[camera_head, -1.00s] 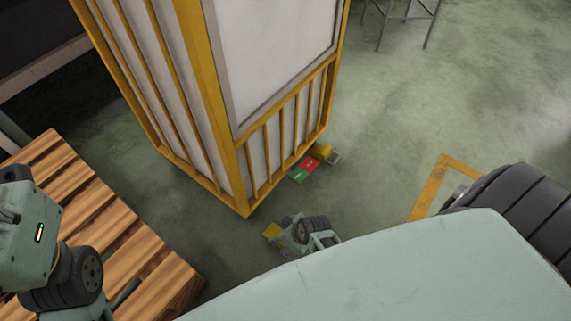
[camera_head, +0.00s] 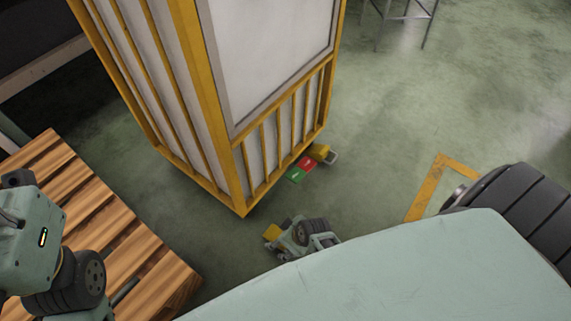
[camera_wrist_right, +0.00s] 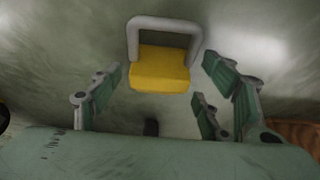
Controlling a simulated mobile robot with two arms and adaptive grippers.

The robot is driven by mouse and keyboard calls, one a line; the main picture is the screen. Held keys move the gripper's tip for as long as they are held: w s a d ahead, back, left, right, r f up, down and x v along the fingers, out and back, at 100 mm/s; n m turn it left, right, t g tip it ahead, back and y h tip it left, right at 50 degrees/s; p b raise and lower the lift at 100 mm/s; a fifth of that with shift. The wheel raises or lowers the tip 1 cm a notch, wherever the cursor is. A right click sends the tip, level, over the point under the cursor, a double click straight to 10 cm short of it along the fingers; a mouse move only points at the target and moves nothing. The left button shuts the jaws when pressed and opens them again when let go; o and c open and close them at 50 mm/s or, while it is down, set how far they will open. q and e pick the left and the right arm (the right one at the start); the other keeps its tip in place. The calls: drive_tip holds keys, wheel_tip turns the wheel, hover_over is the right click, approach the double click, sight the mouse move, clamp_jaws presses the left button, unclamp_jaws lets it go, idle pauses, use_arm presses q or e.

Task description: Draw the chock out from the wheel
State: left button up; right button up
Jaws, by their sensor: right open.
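The chock is a yellow block with a grey loop handle; in the right wrist view the chock (camera_wrist_right: 158,72) shows between my finger pads, handle at the top. My right gripper (camera_head: 288,240) is open near the floor in the head view, close to a yellow block (camera_head: 271,232) that it partly covers. In the right wrist view the open fingers (camera_wrist_right: 162,88) stand on both sides of the chock, apart from it. A second yellow block with a grey handle (camera_head: 322,152) lies by the cart's far right corner. The wheel is hidden under the cart. My left gripper's fingers are out of view.
A tall yellow-framed cart (camera_head: 236,140) with pale panels stands just beyond my right gripper. A red and green pad (camera_head: 301,168) lies at its lower right edge. A wooden pallet (camera_head: 150,262) is at the left. Open floor lies to the right, with a yellow marking (camera_head: 425,190).

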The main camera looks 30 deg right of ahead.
drive_tip(key=shift+r, duration=0.1)
drive_tip(key=v, duration=1.1)
drive_tip(key=shift+s+r, duration=0.3)
drive_tip(key=shift+r, duration=0.05)
